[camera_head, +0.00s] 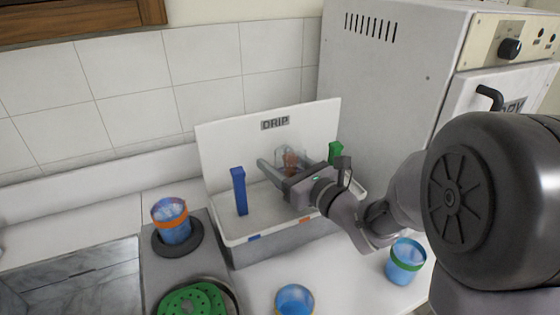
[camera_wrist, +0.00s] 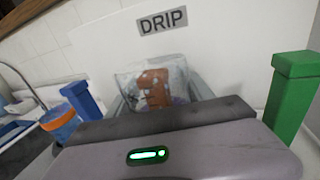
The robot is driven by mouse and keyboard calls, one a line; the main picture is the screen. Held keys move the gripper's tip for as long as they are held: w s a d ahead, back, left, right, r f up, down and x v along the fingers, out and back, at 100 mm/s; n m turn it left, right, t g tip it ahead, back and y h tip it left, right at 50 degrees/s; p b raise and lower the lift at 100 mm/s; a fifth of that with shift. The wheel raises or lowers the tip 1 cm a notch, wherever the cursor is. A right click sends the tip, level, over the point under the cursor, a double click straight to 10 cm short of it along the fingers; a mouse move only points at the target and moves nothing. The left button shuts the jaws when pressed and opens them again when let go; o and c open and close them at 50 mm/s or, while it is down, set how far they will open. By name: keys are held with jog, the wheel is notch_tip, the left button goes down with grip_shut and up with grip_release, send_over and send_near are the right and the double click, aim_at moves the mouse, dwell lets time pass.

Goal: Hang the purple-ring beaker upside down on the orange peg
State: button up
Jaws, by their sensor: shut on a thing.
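The purple-ring beaker (camera_head: 279,156) is clear, between my gripper's fingers in front of the DRIP board. In the wrist view the beaker (camera_wrist: 176,72) shows a faint purple tint low down, mostly hidden by my gripper. The orange peg (camera_head: 291,163) shows through the beaker's clear wall; the peg also shows in the wrist view (camera_wrist: 154,88). I cannot tell for sure whether the peg is inside the beaker or behind it. My gripper (camera_head: 285,168) is shut on the beaker, reaching in from the right over the drip tray (camera_head: 240,229).
A blue peg (camera_head: 239,190) stands left and a green peg (camera_head: 335,151) right of my gripper. An orange-ring beaker (camera_head: 173,228) sits on a dark round stand. A green-ring beaker (camera_head: 405,263) and another blue beaker (camera_head: 294,302) stand in front. A white oven (camera_head: 385,85) rises behind right.

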jog(key=shift+f+b, duration=0.5)
jog(key=shift+b, duration=0.45)
dwell(0.3)
jog(key=o, duration=1.5)
jog(key=shift+c, duration=0.2)
